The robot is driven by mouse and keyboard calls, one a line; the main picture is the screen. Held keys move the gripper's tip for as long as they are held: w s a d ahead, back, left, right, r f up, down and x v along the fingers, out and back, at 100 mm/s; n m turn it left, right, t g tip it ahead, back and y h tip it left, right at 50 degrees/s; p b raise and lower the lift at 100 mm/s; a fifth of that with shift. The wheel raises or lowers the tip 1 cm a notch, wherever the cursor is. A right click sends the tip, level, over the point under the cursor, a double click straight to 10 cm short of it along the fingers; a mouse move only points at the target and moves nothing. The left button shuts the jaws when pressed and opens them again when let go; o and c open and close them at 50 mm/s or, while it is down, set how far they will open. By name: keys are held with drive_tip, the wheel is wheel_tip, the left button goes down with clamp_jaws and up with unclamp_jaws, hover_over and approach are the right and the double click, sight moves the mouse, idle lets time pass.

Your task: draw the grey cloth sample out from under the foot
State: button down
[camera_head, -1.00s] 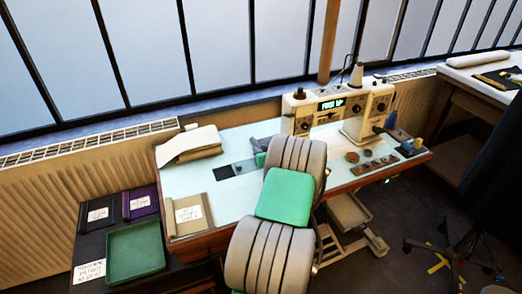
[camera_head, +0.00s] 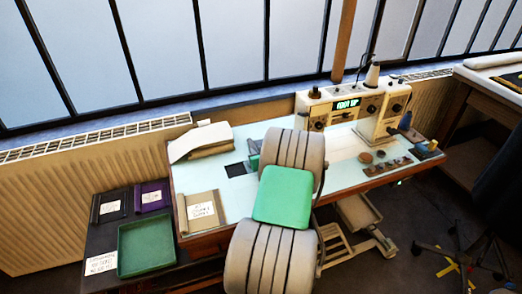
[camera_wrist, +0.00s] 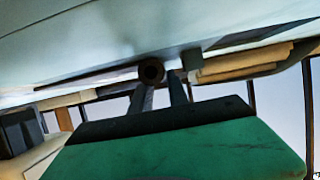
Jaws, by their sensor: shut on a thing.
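My gripper (camera_head: 253,149) is low over the pale table top, left of the sewing machine (camera_head: 352,118), mostly behind my own arm. The sample itself is hard to make out; a small grey bit shows beside my gripper in the head view, and my arm hides the rest. A dark square patch (camera_head: 237,169) lies flat on the table just left of my gripper. The machine's display reads "FOOT UP". The foot is not clear to see.
A folded cream cloth (camera_head: 203,141) and a labelled tan roll (camera_head: 201,210) lie on the table's left part. A green tray (camera_head: 146,248) and dark and purple labelled pieces stand lower left. Small round items (camera_head: 372,156) lie at the machine's front.

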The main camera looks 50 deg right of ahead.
drive_tip(key=shift+a, duration=0.1)
drive_tip(key=c, duration=1.2)
unclamp_jaws()
drive_tip(key=shift+w, duration=0.1)
drive_tip(key=v, duration=0.7)
drive_tip(key=shift+s+a+r, duration=0.15)
drive_tip(key=shift+s+a, duration=0.05)
drive_tip(key=shift+s, duration=0.2)
